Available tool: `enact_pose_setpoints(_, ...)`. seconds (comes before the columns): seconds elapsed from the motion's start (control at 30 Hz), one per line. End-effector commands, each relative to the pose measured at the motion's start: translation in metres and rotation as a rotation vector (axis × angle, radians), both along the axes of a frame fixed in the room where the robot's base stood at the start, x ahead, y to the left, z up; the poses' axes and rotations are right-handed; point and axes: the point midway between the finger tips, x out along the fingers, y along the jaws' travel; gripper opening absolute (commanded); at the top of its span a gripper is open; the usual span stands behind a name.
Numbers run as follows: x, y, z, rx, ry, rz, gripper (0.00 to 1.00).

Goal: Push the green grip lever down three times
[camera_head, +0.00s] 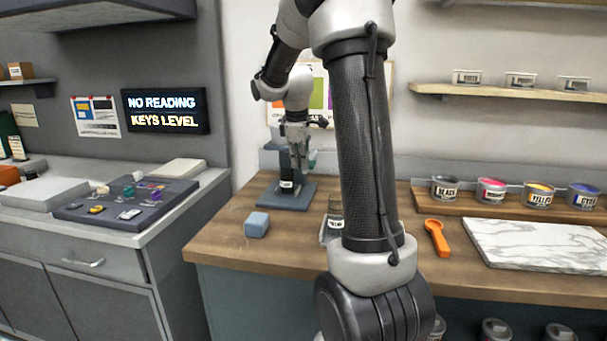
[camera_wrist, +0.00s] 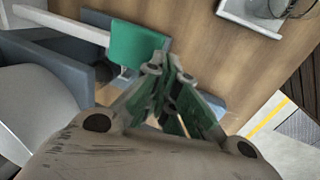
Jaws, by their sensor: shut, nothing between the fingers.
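The green grip lever (camera_wrist: 135,45) shows in the wrist view as a green block on a pale bar, just beyond my fingertips. My gripper (camera_wrist: 168,66) is shut and empty, with its tips close beside the grip's lower right corner; I cannot tell whether they touch it. In the head view, my gripper (camera_head: 299,160) hangs in front of the dark blue-grey stand (camera_head: 283,197) on the wooden bench. A small bit of the green grip (camera_head: 312,158) shows there, mostly hidden behind my gripper.
A glass jar on a small scale (camera_head: 331,230) is partly behind my arm. An orange scoop (camera_head: 437,237), a marble slab (camera_head: 535,245) and several ink tins are at right. A lit sign (camera_head: 165,112) reads "NO READING KEYS LEVEL".

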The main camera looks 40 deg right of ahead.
Motion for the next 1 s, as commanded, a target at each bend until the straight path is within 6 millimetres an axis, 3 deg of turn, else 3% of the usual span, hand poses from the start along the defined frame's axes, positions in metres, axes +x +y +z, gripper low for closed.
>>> enact_pose_setpoints(0.1, -0.006, 0.008, 0.024, -0.001, -0.006, 0.001, 0.00)
enact_pose_setpoints(0.33, -0.014, 0.016, 0.046, -0.001, -0.003, 0.001, 0.00)
enact_pose_setpoints(1.0, -0.015, 0.017, 0.050, -0.002, -0.004, 0.001, 0.00)
